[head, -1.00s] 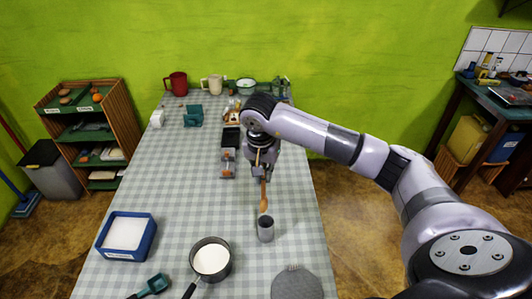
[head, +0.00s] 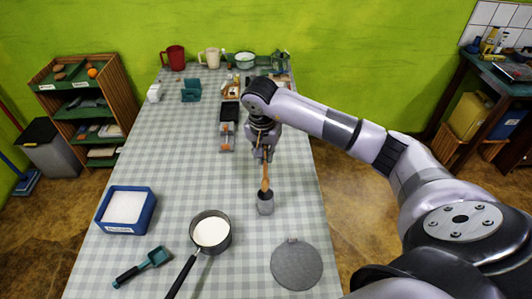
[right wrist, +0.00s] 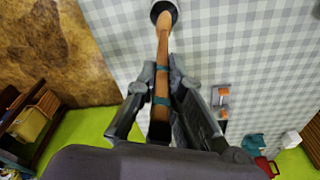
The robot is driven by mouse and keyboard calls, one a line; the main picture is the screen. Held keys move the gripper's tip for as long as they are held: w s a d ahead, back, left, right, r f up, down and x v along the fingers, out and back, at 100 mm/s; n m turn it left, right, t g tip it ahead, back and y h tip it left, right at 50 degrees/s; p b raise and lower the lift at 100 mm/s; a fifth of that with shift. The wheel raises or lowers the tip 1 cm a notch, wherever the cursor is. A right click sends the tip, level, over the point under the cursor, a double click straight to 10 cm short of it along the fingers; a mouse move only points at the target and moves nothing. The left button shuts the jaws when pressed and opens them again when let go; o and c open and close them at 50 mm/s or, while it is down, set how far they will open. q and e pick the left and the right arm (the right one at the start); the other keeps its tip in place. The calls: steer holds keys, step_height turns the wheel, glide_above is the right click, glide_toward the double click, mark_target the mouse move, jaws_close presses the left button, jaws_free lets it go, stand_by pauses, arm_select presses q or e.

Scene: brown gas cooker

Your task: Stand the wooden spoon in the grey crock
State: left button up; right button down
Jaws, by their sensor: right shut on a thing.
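The wooden spoon (head: 265,182) is held in my right gripper (head: 262,155), with its broad end pointing down. It has teal bands, which show in the right wrist view, where the spoon (right wrist: 162,60) runs between the shut fingers (right wrist: 160,88). The grey crock (head: 265,205) stands on the table directly below the gripper. The spoon's lower end is at the crock's mouth; in the right wrist view it overlaps the dark opening of the crock (right wrist: 164,10). I cannot tell how far inside it is. My left gripper is not in view.
A pan of white contents (head: 211,232), a round grey mat (head: 297,264), a teal scoop (head: 145,266) and a blue tray (head: 102,219) lie on the near part of the checked table (head: 180,165). Mugs and small items line the back. Bare cloth surrounds the crock.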

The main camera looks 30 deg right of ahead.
steer(key=shift+f, duration=0.1)
steer(key=shift+f+b, duration=0.25)
steer(key=shift+b, duration=0.35)
steer(key=shift+f, duration=0.1)
steer(key=shift+f+b, duration=0.55)
steer(key=shift+b, duration=0.1)
stand_by(0.5)
steer(key=shift+f+b, duration=0.3)
steer(key=shift+b, duration=0.15)
